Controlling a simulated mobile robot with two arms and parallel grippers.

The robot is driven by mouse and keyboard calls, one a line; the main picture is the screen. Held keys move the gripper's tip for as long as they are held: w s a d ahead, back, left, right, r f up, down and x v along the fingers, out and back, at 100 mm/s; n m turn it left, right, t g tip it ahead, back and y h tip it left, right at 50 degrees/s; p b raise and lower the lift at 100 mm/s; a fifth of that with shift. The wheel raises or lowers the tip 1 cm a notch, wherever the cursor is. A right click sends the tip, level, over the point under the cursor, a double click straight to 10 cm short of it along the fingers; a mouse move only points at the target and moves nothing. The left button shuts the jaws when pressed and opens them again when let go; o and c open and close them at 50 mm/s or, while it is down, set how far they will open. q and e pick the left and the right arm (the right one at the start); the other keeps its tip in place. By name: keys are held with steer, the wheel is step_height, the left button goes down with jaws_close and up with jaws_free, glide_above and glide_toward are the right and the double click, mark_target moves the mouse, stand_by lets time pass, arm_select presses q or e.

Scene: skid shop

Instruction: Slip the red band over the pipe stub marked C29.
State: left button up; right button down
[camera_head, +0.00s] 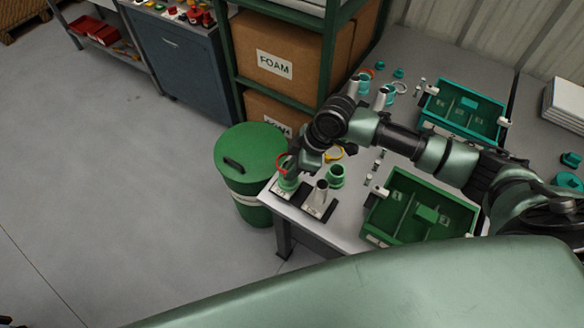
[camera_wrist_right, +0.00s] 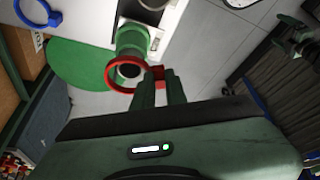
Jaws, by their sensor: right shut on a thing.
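My right gripper (camera_head: 288,160) is shut on the red band (camera_head: 281,166) at the table's near-left corner. The band also shows in the right wrist view (camera_wrist_right: 109,76), gripped at its edge by the fingertips (camera_wrist_right: 160,80). A green pipe stub (camera_head: 288,184) stands on a labelled plate just below the band. In the right wrist view the stub (camera_wrist_right: 132,38) lines up with the ring, and its dark open end shows through it. I cannot tell whether the band is around the stub or above it. The plate marking is too small to read. My left gripper is not in view.
A grey stub (camera_head: 321,191) on a dark plate and a green fitting (camera_head: 336,174) stand close by on the right. A green tray (camera_head: 385,219) is further right. A green drum (camera_head: 240,150) stands beside the table's left end.

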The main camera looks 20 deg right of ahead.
steer(key=shift+f, duration=0.25)
steer(key=shift+f, duration=0.2)
steer(key=shift+f, duration=0.25)
steer(key=shift+f, duration=0.25)
steer(key=shift+f, duration=0.2)
stand_by(0.5)
steer(key=shift+f, duration=0.3)
steer(key=shift+p, duration=0.4)
stand_by(1.2)
steer(key=shift+f+p, duration=0.3)
steer(key=shift+f, duration=0.5)
stand_by(1.5)
steer(key=shift+f, duration=0.45)
stand_by(0.4)
